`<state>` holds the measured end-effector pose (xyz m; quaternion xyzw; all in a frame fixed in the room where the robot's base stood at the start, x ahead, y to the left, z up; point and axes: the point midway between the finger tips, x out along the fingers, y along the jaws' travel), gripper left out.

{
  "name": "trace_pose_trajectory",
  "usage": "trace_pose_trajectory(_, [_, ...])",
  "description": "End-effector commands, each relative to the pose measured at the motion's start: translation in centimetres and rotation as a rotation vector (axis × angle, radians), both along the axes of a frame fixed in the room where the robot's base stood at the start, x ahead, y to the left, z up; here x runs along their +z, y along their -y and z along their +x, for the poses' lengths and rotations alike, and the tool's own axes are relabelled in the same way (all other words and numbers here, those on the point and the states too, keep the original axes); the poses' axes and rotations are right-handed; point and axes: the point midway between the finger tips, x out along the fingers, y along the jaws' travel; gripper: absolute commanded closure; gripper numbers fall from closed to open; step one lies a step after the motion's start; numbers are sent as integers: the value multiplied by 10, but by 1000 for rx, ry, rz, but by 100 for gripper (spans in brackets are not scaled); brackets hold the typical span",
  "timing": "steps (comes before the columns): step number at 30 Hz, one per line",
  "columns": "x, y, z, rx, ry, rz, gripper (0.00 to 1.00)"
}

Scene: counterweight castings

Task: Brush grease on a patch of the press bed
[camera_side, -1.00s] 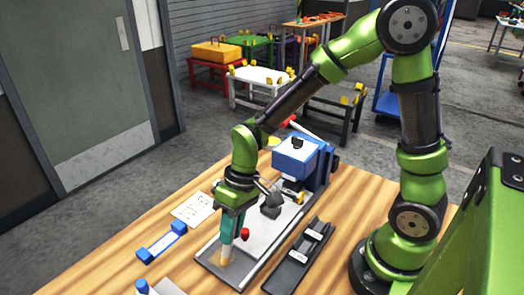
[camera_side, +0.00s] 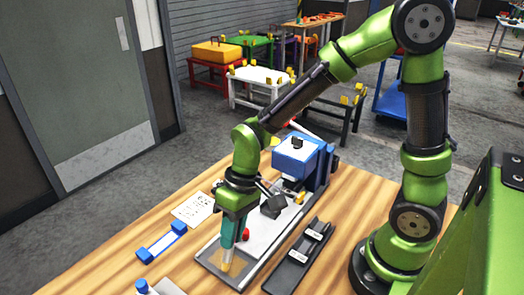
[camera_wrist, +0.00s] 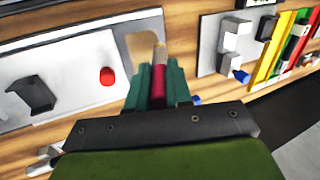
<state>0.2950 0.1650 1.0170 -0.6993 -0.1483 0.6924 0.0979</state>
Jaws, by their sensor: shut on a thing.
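The press bed (camera_side: 258,240) is a long pale plate with a dark rim on the wooden table; it also fills the left of the wrist view (camera_wrist: 70,65). A tan-brown patch (camera_wrist: 139,46) lies at its near end. My gripper (camera_side: 228,243) is above that end, pointing down. Its teal fingers (camera_wrist: 158,85) are shut on a brush with a red handle (camera_wrist: 158,77). The brush's yellowish tip (camera_side: 226,266) is at the patch; whether it touches the surface is hard to tell. The fingers hide most of the handle.
A red knob (camera_side: 245,234) stands on the bed close to my gripper. A blue press head (camera_side: 295,157) is at the bed's far end. A black tray (camera_side: 298,258) lies to the right. A blue-ended piece (camera_side: 162,243) and a paper sheet (camera_side: 193,209) lie to the left.

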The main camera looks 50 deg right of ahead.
Motion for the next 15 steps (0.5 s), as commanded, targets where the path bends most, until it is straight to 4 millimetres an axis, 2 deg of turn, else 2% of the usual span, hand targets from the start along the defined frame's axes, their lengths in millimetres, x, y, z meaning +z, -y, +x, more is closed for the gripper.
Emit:
trace_pose_trajectory(1, [10, 0, 1, -1, 9, 1, 100])
trace_pose_trajectory(15, [52, 0, 1, 0, 9, 1, 100])
